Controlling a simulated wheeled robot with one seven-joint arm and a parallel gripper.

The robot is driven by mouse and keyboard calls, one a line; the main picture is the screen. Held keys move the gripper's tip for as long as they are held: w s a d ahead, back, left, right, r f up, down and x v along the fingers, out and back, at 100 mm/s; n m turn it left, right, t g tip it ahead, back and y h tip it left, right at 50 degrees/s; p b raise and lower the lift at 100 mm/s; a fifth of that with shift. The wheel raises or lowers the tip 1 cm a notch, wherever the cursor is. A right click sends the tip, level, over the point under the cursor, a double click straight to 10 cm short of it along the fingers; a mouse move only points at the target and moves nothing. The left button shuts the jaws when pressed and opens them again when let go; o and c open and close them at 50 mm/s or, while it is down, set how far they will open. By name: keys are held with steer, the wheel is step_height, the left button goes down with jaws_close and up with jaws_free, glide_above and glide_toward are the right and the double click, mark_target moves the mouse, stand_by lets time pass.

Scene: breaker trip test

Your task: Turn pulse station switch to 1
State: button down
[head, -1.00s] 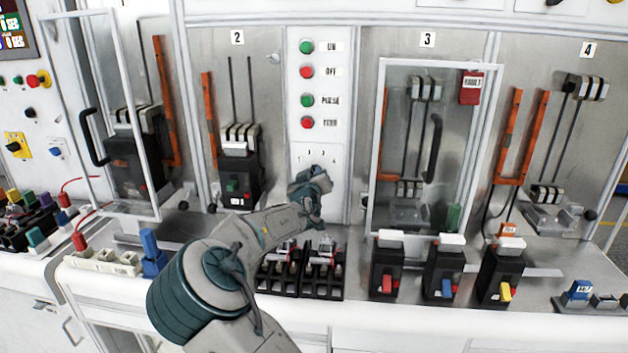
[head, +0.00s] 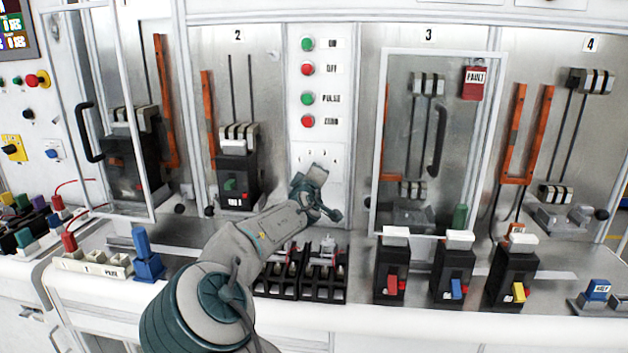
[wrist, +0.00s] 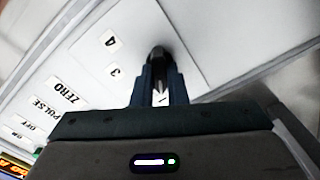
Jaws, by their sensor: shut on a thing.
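The pulse station is a white panel (head: 322,75) in the head view, with green and red buttons marked ON, OFF, PULSE and ZERO. Number labels sit below them. Its dark switch knob (wrist: 157,52) shows in the wrist view, between my fingertips. My gripper (wrist: 158,74) is shut on this knob. The label 1 (wrist: 160,98) shows between the fingers, and labels 3 and 4 lie to the left. In the head view my gripper (head: 317,172) is at the panel's lower part and hides the knob. Which number the knob points to is unclear.
Glass-doored bay 3 (head: 428,140) stands right of the panel and the bay 2 breaker (head: 238,180) left of it. Black terminal blocks (head: 322,275) lie below my forearm. Several black breakers with coloured levers (head: 452,275) line the bench at right.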

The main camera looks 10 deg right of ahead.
stand_by(0.4)
steer(key=c, duration=1.4)
jaws_free()
steer(key=shift+c, duration=0.2)
steer(key=shift+s+a, duration=0.1)
steer(key=b+v, duration=0.2)
steer(key=v, duration=1.1)
steer(key=shift+s, duration=0.3)
steer(key=shift+a, duration=0.1)
